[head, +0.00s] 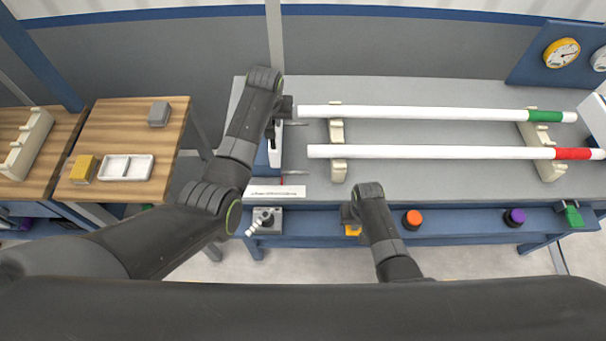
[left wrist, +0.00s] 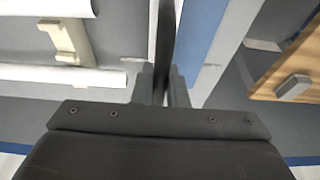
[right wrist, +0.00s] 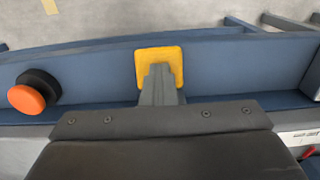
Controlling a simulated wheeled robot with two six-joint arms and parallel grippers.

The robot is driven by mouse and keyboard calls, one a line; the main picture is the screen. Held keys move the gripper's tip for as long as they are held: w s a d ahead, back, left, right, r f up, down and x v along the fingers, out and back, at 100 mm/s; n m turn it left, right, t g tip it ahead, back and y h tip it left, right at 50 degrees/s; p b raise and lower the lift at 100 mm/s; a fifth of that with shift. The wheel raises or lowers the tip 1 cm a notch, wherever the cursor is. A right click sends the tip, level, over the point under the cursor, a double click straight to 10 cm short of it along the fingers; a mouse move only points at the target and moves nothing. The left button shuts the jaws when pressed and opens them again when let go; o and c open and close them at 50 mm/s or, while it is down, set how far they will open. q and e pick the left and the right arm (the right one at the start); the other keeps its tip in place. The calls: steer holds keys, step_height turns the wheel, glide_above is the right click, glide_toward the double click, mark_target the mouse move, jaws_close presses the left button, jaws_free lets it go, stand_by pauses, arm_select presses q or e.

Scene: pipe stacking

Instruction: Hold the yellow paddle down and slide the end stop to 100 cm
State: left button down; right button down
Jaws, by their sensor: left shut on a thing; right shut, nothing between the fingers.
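The yellow paddle (head: 352,230) is on the blue front rail of the bench, mostly hidden by my right gripper (head: 348,214). In the right wrist view the paddle (right wrist: 174,55) shows behind my shut, empty fingers (right wrist: 158,72); their tips overlap it, apparently touching. My left gripper (head: 271,128) is at the left end of the bench, shut on a thin dark upright part of the end stop (left wrist: 162,35).
Two white pipes, one with a green band (head: 420,113) and one with a red band (head: 450,152), rest on cream supports (head: 338,165) right of the end stop. Orange (head: 412,219) and purple (head: 515,217) knobs stand out from the front rail. A wooden table (head: 180,140) is left.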

steer(key=shift+s+d+f, duration=0.1)
steer(key=shift+s, duration=0.05)
arm_select(q)
steer(key=shift+d+f, duration=0.1)
steer(key=shift+d, duration=1.05)
arm_select(e)
steer(key=shift+r, duration=2.1)
arm_select(q)
steer(key=c, duration=1.2)
jaws_free()
steer(key=shift+w, duration=0.15)
arm_select(e)
steer(key=shift+w+f, duration=0.1)
steer(key=shift+w, duration=0.2)
arm_select(q)
steer(key=shift+o, duration=0.2)
arm_select(e)
steer(key=shift+s, duration=0.1)
